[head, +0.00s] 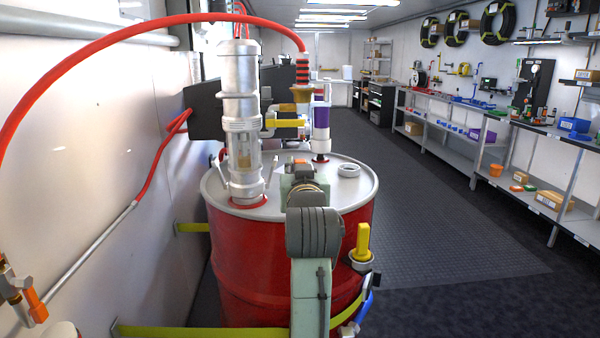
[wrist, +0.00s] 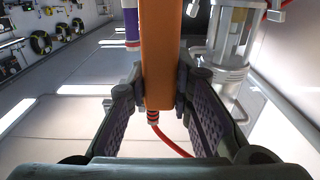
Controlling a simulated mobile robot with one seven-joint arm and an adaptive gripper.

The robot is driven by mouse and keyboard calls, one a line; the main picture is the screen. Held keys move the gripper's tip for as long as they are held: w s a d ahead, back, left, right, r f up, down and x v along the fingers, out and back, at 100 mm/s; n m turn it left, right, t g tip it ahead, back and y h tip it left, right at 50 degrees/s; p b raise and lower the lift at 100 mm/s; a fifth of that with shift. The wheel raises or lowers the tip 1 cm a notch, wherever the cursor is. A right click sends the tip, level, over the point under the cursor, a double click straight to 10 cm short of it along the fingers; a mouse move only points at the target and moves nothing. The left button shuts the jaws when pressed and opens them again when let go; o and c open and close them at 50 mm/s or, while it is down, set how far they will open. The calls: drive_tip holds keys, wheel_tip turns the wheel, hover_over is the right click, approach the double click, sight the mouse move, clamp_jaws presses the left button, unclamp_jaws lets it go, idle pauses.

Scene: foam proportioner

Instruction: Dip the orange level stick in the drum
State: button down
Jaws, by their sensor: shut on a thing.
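My gripper (wrist: 161,92) is shut on the orange level stick (wrist: 161,50) in the wrist view. The stick is a flat orange bar between the two fingers; one end lies near the fingertips and the other runs out of the picture. In the head view my gripper (head: 299,170) is over the drum's lid, mostly hidden behind my own arm, and the stick is hardly visible there. The red drum (head: 255,262) stands upright with a pale grey lid (head: 340,194). A white ring (head: 348,170) is on the lid to the right of my gripper; I cannot tell whether it is an opening.
A silver pump (head: 240,120) rises from the lid's left, also in the wrist view (wrist: 224,40). A purple-and-white tube (head: 321,120) stands behind my gripper. A red hose (head: 150,38) arches overhead. A yellow-handled valve (head: 362,240) is at the drum's right. Floor right is clear.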

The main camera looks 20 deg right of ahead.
wheel_tip(320, 180, up, 7)
drive_tip(key=p, duration=0.5)
drive_tip(key=shift+r, duration=1.25)
